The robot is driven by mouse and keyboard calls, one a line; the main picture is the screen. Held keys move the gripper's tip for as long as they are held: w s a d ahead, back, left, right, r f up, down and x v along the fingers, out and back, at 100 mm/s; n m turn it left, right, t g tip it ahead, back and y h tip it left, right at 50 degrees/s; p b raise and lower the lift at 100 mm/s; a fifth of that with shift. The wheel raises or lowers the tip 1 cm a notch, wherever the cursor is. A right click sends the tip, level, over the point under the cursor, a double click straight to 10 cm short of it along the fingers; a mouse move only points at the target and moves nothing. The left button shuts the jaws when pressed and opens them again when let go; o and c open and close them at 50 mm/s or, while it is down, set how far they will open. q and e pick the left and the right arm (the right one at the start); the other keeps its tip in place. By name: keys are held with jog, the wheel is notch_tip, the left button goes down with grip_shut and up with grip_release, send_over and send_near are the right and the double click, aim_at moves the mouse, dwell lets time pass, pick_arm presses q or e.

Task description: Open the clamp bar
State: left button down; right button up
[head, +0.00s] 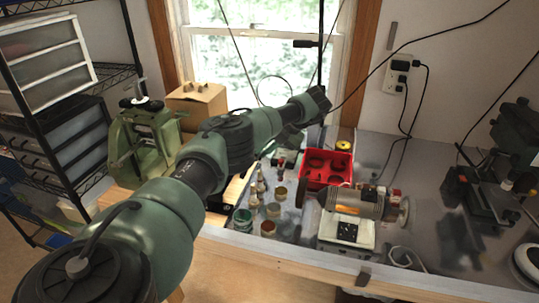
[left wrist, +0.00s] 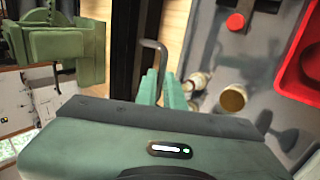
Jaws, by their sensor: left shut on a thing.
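My left gripper (left wrist: 161,84) shows in the left wrist view as two pale green fingers, closed on the lower part of a thin grey bent bar that I take as the clamp bar (left wrist: 158,50). The bar's hooked top stands beyond the fingertips, beside a long black block (left wrist: 119,38). In the head view my left arm reaches from the lower left across the middle, and it hides the gripper's fingers and the bar. My right gripper is in neither view.
Small bottles (head: 254,192) and round tins (head: 268,228) stand close to the right of the arm. A red tray (head: 326,184) and a bench grinder (head: 352,205) are farther right. Shelving lines the left wall.

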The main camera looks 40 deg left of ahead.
pick_arm(q)
jog(key=shift+w+d+f, duration=0.1)
jog(key=shift+d, duration=0.05)
dwell(0.3)
jog(key=c, duration=1.5)
grip_release()
